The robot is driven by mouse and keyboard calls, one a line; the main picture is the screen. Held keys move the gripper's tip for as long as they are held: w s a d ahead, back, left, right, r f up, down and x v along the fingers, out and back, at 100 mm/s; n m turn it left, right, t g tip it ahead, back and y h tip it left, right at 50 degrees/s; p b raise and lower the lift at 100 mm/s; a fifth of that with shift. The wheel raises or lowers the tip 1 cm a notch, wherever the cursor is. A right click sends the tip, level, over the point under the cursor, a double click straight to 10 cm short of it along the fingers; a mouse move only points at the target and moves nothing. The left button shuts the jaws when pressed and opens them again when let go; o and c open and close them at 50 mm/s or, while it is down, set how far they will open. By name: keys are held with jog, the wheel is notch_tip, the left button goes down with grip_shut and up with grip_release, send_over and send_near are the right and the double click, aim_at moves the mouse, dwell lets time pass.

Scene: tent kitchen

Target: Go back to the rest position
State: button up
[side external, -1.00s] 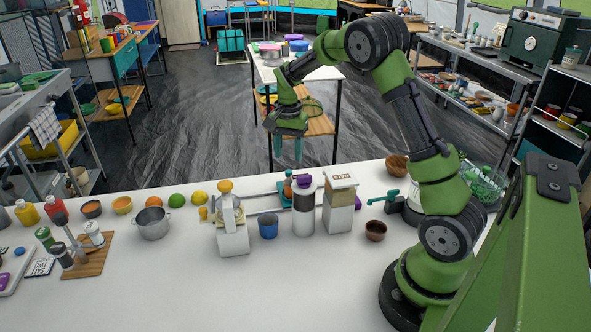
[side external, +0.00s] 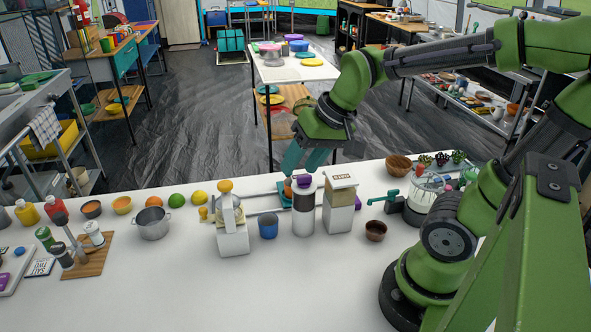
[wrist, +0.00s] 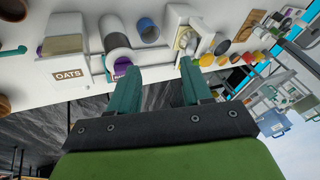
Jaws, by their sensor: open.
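My green arm reaches in from the right in the side external view. My gripper (side external: 306,160) has teal fingers and hangs over the far edge of the white table (side external: 180,290), behind the purple-topped canister (side external: 303,208) and the white oats box (side external: 340,203). In the wrist view my gripper (wrist: 160,78) shows its two fingers spread apart with nothing between them. The canister (wrist: 118,42) and the oats box (wrist: 62,58) lie beyond the fingertips. I cannot tell whether the fingers touch anything on the table.
A white juicer-like device (side external: 231,225), a blue cup (side external: 268,226) and a brown bowl (side external: 376,230) stand nearby. A teal-handled device (side external: 392,200) stands to the right. A grey pot (side external: 152,222) and fruit are left. The front of the table is clear.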

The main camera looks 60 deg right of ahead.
jog(key=s+a+r, duration=0.1)
jog(key=s+a+r+n+t, duration=0.1)
jog(key=s+a+r+t, duration=0.1)
jog(key=s, duration=0.1)
jog(key=shift+s+n, duration=0.1)
jog(key=shift+n, duration=0.2)
jog(key=shift+c, duration=0.5)
